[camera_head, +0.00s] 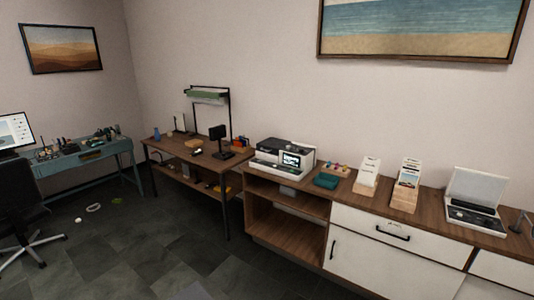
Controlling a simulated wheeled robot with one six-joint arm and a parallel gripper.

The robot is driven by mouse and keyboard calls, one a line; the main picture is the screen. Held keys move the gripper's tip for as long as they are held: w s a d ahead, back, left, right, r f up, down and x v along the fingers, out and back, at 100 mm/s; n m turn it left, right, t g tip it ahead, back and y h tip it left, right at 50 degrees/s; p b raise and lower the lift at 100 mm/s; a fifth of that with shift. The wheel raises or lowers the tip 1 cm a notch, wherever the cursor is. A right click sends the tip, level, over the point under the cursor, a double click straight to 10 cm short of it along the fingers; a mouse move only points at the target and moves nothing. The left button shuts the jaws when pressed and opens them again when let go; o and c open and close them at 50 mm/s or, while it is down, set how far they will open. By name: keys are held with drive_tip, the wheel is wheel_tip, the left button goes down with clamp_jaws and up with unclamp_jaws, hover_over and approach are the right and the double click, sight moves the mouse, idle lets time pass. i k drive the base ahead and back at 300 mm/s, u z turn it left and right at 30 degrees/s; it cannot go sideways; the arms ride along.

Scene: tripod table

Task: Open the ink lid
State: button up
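A white and dark printer-like machine (282,157) with a small lit screen (292,160) stands on the left part of the wooden cabinet top, against the wall. An ink lid cannot be made out on it at this size. A second white device (476,201) stands at the right on the same cabinet, with a raised white panel and a dark front section. I cannot tell whether either one has the ink lid. My gripper is not in view.
The long cabinet (372,245) has open shelves at left and white drawers at right. A wooden desk (205,163), a teal desk (85,157) and a chair are farther left. Small items lie on the grey floor, otherwise mostly clear.

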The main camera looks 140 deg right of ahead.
sight(271, 145)
drive_tip(key=z, duration=5.2)
drive_tip(key=i, duration=2.3)
drive_tip(key=u, duration=1.15)
drive_tip(key=i, duration=1.1)
drive_tip(key=u, duration=0.9)
